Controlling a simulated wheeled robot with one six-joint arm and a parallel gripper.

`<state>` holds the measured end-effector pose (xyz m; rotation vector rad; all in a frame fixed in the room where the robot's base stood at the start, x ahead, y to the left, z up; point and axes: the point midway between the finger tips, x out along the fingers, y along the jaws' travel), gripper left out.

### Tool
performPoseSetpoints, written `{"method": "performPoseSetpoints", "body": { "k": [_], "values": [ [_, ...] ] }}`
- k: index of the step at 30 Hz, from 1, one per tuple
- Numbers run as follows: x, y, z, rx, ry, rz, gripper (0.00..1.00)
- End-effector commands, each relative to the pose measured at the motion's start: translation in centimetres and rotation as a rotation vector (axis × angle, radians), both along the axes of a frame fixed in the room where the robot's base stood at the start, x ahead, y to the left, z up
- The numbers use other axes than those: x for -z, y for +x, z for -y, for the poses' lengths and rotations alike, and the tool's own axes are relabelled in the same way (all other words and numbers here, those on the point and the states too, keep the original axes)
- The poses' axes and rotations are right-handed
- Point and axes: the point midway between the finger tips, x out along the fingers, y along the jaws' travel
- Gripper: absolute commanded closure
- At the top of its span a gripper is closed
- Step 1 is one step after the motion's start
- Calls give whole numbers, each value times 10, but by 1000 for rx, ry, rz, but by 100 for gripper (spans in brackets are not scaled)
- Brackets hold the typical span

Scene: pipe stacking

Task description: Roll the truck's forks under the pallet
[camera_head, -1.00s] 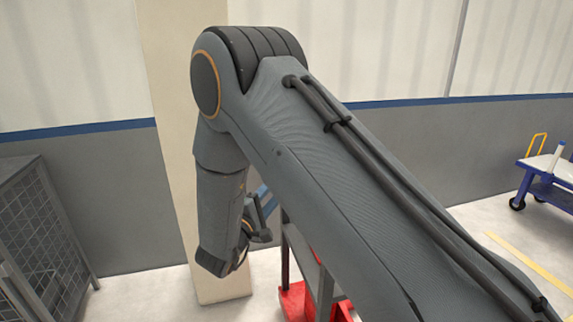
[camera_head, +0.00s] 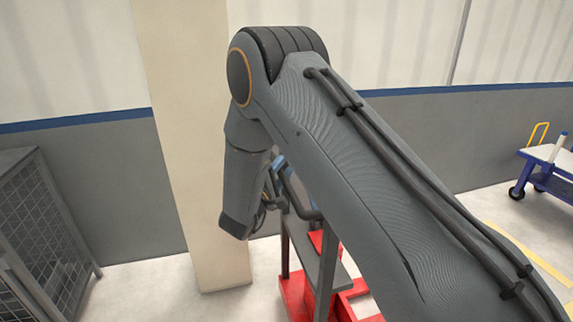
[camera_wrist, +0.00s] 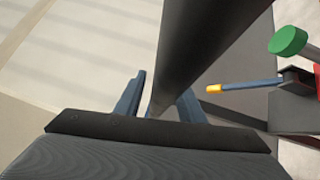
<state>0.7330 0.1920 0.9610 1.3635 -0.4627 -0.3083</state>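A red wheeled-looking base with dark grey uprights, probably the truck (camera_head: 296,292), stands below my arm in the head view. My arm hides much of it, and I see neither forks nor a pallet clearly. A dark bar (camera_wrist: 208,50), perhaps its handle, runs diagonally through the wrist view. My gripper (camera_wrist: 160,97) has blue-grey fingers on either side of the bar's lower end. A gap shows beside the left finger; the bar partly covers the right one, so grip is unclear. In the head view my gripper (camera_head: 272,180) is beside the dark uprights.
A beige pillar (camera_head: 190,150) stands behind my gripper. A mesh cage (camera_head: 45,235) is at left, a blue cart (camera_head: 548,172) at far right. The wrist view shows a green knob (camera_wrist: 288,41) and an orange-tipped blue rod (camera_wrist: 245,85). Floor is open at right.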

Motion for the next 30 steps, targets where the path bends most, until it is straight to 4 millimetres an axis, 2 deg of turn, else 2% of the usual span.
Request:
{"method": "performPoseSetpoints", "body": {
  "k": [6,12,13,30],
  "values": [
    [0,0,0,0,0,0,64],
    [0,0,0,0,0,0,98],
    [0,0,0,0,0,0,100],
    [1,0,0,0,0,-1,100]
  ]
}}
